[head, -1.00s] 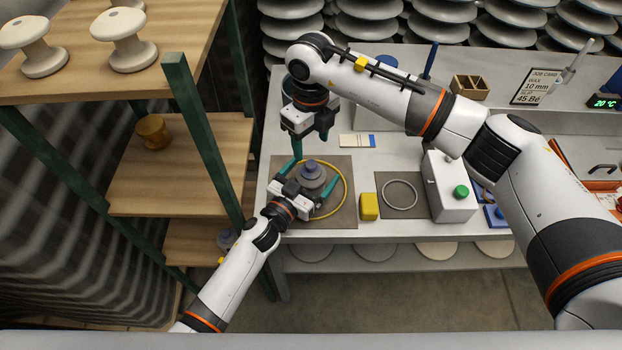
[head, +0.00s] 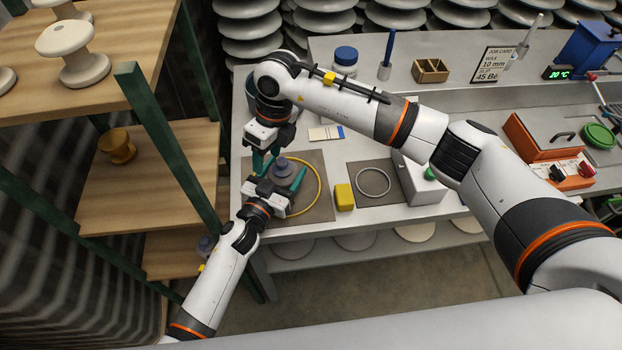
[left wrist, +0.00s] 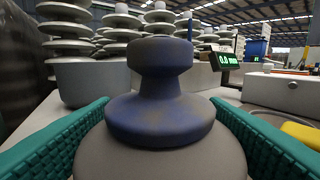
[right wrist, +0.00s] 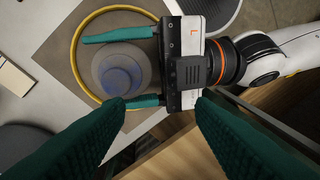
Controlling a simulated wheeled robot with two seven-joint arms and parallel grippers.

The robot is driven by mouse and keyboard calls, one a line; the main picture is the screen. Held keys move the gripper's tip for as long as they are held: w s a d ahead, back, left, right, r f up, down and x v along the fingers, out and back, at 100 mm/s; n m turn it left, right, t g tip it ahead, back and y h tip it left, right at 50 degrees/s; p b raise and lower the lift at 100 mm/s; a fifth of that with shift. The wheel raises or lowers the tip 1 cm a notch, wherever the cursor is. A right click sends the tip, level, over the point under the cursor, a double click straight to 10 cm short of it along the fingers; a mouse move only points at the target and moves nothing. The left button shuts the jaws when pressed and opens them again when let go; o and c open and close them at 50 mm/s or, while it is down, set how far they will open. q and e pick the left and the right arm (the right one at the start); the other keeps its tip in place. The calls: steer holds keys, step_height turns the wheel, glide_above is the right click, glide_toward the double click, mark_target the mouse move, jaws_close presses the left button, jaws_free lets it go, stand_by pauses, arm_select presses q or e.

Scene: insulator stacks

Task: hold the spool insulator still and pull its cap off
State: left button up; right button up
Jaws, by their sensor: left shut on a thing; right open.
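The spool insulator (head: 284,176) stands upright on a brown mat, a grey body with a blue-grey, waisted cap (left wrist: 160,100) on top. The cap sits on the body in the left wrist view. My left gripper (right wrist: 105,70) is shut on the grey body, one teal finger on each side, below the cap. My right gripper (right wrist: 160,102) is open and empty. In the head view it hangs just behind and left of the insulator, its fingers pointing down. In the right wrist view the insulator (right wrist: 140,62) lies beyond its left fingertip, not between the fingers.
A yellow ring (head: 319,190) lies around the insulator on the mat (head: 315,212). A yellow block (head: 344,197), a second mat with a pale ring (head: 374,183) and a white box (head: 415,180) stand to the right. A wooden shelf (head: 150,190) stands close on the left.

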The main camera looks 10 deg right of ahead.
steer(key=s+a+f+n+y, duration=0.2)
steer(key=s+a+f+y, duration=0.15)
steer(key=y, duration=0.25)
steer(key=m+t+y, duration=0.3)
steer(key=t, duration=0.9)
glide_toward(284, 162)
steer(key=x, duration=1)
steer(key=shift+w+a+f, duration=0.1)
steer(key=shift+w+a, duration=0.05)
steer(key=shift+a, duration=0.1)
steer(key=shift+c, duration=0.4)
jaws_close()
